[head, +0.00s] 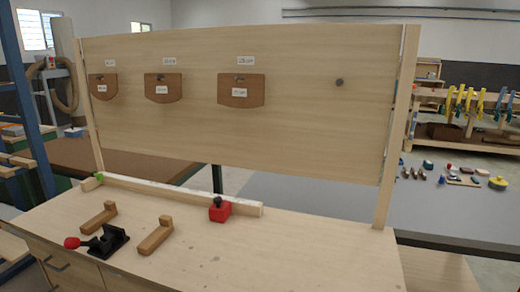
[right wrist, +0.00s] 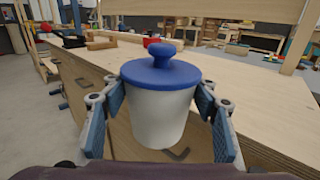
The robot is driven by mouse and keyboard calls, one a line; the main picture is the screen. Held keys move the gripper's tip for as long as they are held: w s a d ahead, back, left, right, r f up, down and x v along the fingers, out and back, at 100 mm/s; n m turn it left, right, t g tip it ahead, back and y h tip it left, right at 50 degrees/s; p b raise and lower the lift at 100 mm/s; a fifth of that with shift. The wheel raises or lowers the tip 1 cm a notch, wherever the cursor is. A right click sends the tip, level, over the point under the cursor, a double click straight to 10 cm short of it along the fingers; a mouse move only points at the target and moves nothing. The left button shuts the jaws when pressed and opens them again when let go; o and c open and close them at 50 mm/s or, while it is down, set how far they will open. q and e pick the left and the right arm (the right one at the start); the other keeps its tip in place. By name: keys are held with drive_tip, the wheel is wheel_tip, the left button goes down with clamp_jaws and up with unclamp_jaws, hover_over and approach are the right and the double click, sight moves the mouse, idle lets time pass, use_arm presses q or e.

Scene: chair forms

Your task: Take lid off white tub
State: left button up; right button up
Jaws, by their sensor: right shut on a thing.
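The white tub (right wrist: 160,118) is upright in the right wrist view, with the blue lid (right wrist: 161,74) seated on its top. A round blue knob (right wrist: 160,51) stands in the middle of the lid. My right gripper (right wrist: 165,112) is shut on the tub, with one blue-padded finger on each side of its wall below the lid. The tub is in front of the workbench edge, and what is under it is hidden. Neither the tub nor my right gripper shows in the head view. My left gripper is in neither view.
An upright panel (head: 200,122) with three brown hanging shapes stands behind. The bench's right front is clear.

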drive_tip(key=s+d+r+m+t+h, duration=0.1)
drive_tip(key=s+d+m+h, duration=0.3)
drive_tip(key=s+d+h, duration=0.2)
drive_tip(key=d, duration=0.2)
drive_tip(key=shift+d+h, duration=0.4)
drive_tip(key=shift+w+a, duration=0.1)
